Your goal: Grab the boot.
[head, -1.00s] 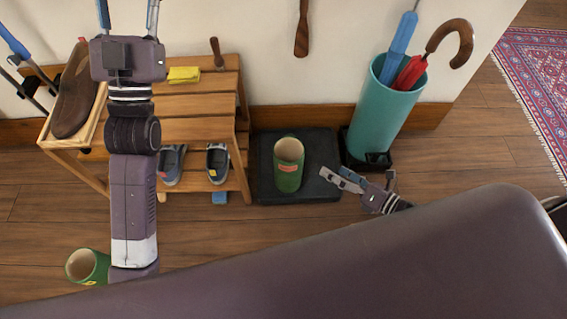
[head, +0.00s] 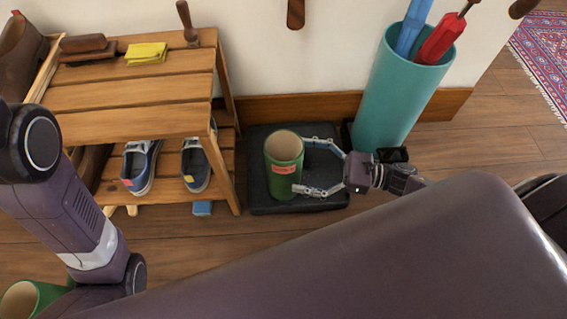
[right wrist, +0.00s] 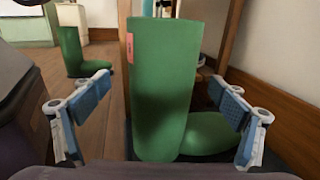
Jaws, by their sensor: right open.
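A green boot (head: 283,165) with a red label stands upright on a black tray (head: 262,207) in the head view. Its tall shaft also fills the middle of the right wrist view (right wrist: 163,85), with the foot pointing right. My right gripper (head: 303,165) is open, with one finger near the far side of the boot and one near the close side. In the right wrist view the shaft stands between the fingers, with gaps visible on both sides. A second green boot (head: 22,300) is partly hidden at the lower left. My left gripper is out of view.
A wooden shoe rack (head: 130,93) with blue shoes (head: 140,166) stands left of the tray. A teal umbrella stand (head: 395,95) is on the right, close to my right gripper. The wall is behind; bare floor (head: 230,245) lies in front.

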